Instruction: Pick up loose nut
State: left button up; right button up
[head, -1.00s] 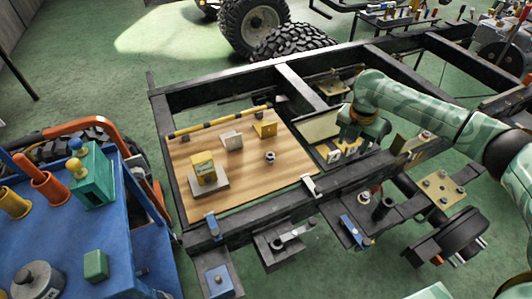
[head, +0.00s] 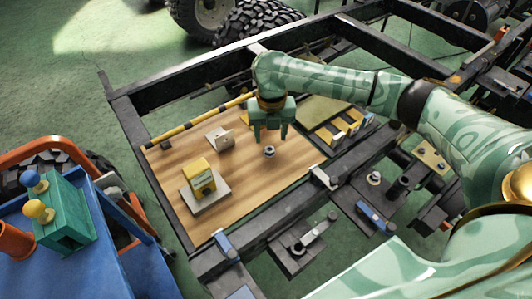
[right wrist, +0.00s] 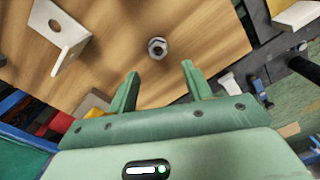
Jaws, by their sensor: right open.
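The loose nut (head: 269,152) is a small grey metal nut on the wooden board (head: 290,172), in the middle of the board in the head view. In the right wrist view the nut (right wrist: 157,48) lies beyond the fingertips, roughly in line with the gap between them. My right gripper (head: 270,140) is open and empty, with its green fingers above the board close to the nut. The fingers (right wrist: 158,68) show apart in the right wrist view, with nothing between them. My left gripper does not show.
On the board stand a yellow block on a grey plate (head: 203,180) and a grey angle bracket (head: 220,138). A yellow-black striped bar (head: 190,125) edges the board. A tray with yellow and white parts (head: 338,127) lies right of it. A blue cart (head: 85,265) stands at left.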

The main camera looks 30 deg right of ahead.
aim_at(270, 148)
notch_tip(270, 148, down, 2)
jog(key=shift+s+f+b, duration=0.1)
jog(key=shift+b, duration=0.35)
jog(key=f+b, duration=0.1)
jog(key=f, duration=0.1)
jog(key=f+b, duration=0.2)
jog(key=shift+w+f, duration=0.2)
jog(key=shift+f, duration=0.15)
jog(key=shift+s+r, duration=0.1)
jog(key=shift+r, duration=0.15)
jog(key=c, duration=1)
